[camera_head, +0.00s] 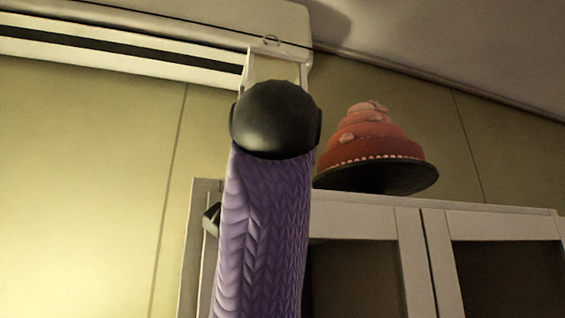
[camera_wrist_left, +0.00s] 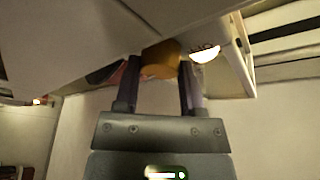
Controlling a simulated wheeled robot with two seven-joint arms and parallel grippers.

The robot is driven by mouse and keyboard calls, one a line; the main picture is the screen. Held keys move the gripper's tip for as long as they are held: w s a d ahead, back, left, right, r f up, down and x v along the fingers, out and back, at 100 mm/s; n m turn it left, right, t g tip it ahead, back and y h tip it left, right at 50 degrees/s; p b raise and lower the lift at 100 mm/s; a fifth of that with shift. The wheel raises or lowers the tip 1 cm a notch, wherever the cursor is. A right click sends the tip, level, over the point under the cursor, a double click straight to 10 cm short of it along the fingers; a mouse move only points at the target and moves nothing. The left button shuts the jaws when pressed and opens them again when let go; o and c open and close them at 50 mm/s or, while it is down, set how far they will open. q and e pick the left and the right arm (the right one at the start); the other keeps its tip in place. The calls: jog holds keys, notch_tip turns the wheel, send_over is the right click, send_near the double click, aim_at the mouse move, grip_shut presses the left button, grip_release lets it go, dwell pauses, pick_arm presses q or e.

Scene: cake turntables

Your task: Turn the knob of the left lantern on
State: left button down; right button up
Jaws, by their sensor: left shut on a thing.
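In the left wrist view, my left gripper (camera_wrist_left: 160,68) has a purple finger on each side of a short, round, brass-coloured knob (camera_wrist_left: 160,58) and is shut on it. The knob sits under a pale grey surface (camera_wrist_left: 70,45) that fills the upper left. I cannot make out a whole lantern in either view. A small glowing white lamp (camera_wrist_left: 205,54) is close to the right of the knob. The head view shows neither gripper's fingers nor the knob. My right gripper is in neither view.
In the head view, a pink tiered cake (camera_head: 375,138) stands on a dark round turntable (camera_head: 385,178) on top of a white cabinet (camera_head: 470,218). A long white wall unit (camera_head: 140,48) hangs at the upper left. A purple knitted arm part blocks the middle.

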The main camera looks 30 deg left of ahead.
pick_arm(q)
jog(key=shift+c, duration=1)
grip_release()
jog(key=shift+f, duration=0.1)
